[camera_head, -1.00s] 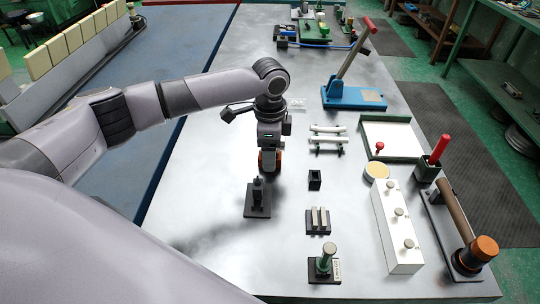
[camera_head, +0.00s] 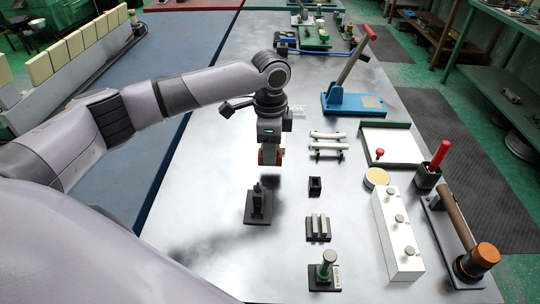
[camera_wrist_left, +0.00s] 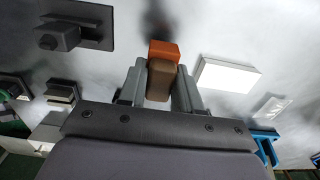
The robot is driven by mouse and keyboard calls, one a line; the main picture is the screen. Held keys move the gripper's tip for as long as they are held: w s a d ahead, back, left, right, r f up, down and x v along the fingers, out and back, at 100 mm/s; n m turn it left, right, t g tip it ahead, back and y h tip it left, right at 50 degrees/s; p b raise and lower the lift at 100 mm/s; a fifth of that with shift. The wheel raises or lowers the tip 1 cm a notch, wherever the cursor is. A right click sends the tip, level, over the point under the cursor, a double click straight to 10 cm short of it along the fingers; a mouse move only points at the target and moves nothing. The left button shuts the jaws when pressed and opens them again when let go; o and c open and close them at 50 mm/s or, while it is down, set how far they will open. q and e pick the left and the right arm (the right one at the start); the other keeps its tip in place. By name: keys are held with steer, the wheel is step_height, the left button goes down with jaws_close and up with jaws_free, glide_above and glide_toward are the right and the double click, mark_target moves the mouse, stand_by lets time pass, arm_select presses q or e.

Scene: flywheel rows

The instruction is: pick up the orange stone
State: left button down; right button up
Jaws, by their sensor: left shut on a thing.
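The orange stone (camera_head: 279,157) is a small block, orange with a brown part, held at the lower end of my left gripper (camera_head: 270,156) in the head view. In the left wrist view the orange stone (camera_wrist_left: 164,49) sits between the two grey fingers of my left gripper (camera_wrist_left: 160,82), which are shut on it. A shadow lies on the table below the stone, and it appears to hang a little above the surface. My right gripper is not in view.
A black stand (camera_head: 258,219) is just in front of the gripper. Small fixtures (camera_head: 315,187) and white bars (camera_head: 327,136) line up to the right. A blue lever press (camera_head: 350,104) stands farther back. A white block (camera_wrist_left: 227,76) lies beside the fingers in the wrist view. Table left of the gripper is clear.

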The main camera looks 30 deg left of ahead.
arm_select(q)
step_height(320, 180, up, 17)
steer(key=shift+r, duration=0.1)
steer(key=c, duration=1.6)
jaws_free()
steer(key=shift+c, duration=0.6)
